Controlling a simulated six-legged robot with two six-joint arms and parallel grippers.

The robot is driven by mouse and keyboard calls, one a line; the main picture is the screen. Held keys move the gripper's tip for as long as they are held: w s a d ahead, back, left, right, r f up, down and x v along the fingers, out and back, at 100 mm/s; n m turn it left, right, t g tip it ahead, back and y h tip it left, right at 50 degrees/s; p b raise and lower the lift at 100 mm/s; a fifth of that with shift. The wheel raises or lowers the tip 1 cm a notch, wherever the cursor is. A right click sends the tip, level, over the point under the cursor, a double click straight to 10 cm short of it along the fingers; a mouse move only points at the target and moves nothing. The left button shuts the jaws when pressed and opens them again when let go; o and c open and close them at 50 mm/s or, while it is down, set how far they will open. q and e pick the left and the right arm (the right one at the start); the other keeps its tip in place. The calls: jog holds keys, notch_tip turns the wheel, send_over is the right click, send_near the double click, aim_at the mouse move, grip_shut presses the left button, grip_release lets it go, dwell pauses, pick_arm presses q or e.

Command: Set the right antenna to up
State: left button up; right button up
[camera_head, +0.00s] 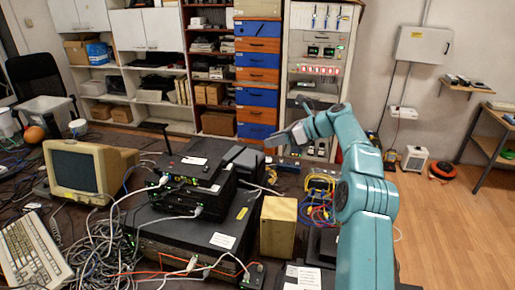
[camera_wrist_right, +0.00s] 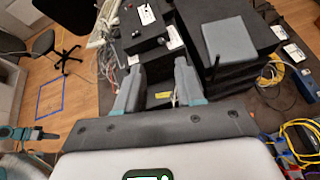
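The dark router (camera_head: 194,167) with a white label tops a stack of black equipment in the head view. A dark slim piece (camera_head: 158,130), perhaps an antenna, stands tilted behind its left side. In the right wrist view a thin dark rod (camera_wrist_right: 215,66), antenna-like, shows beside a grey box; I cannot tell which antenna it is. My right gripper (camera_head: 284,134) hangs right of and above the stack. In its wrist view the two fingers (camera_wrist_right: 159,68) are apart with nothing held. A teal part at the left edge (camera_wrist_right: 22,133) looks like my left gripper; its fingers are unclear.
A beige monitor (camera_head: 76,168), a keyboard (camera_head: 33,252) and tangled grey cables (camera_head: 100,252) lie left of the stack. A tan box (camera_head: 278,226) and coloured cables (camera_head: 320,190) are on its right. Shelves (camera_head: 258,85) stand behind; the floor at right is mostly clear.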

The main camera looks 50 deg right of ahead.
jog(key=shift+v, duration=1.95)
jog(key=shift+w+d, duration=0.2)
jog(key=c, duration=0.6)
jog(key=d+h, duration=0.1)
jog(key=d+m+h, duration=0.1)
jog(key=d, duration=0.1)
jog(key=w+d+t+h, duration=0.1)
jog(key=d+h, duration=0.1)
jog(key=shift+w+d+f+m, duration=0.15)
jog(key=shift+f+m, duration=0.1)
jog(key=shift+m, duration=0.15)
grip_shut()
jog(key=d+f+m+g+h, duration=0.1)
jog(key=d+f+m+h, duration=0.2)
jog(key=d+f+h, duration=0.35)
jog(key=n+t+h+b, duration=0.5)
jog(key=t+h+b, duration=0.25)
jog(key=b, duration=1.55)
send_near(235, 156)
jog(key=s+a, duration=0.3)
jog(key=s, duration=0.5)
jog(key=f+p+x, duration=0.1)
jog(key=p+x, duration=0.4)
jog(key=x, duration=0.9)
jog(key=shift+w+d+n+g, duration=0.15)
jog(key=shift+w+n+g, duration=0.15)
jog(key=shift+w+g, duration=0.05)
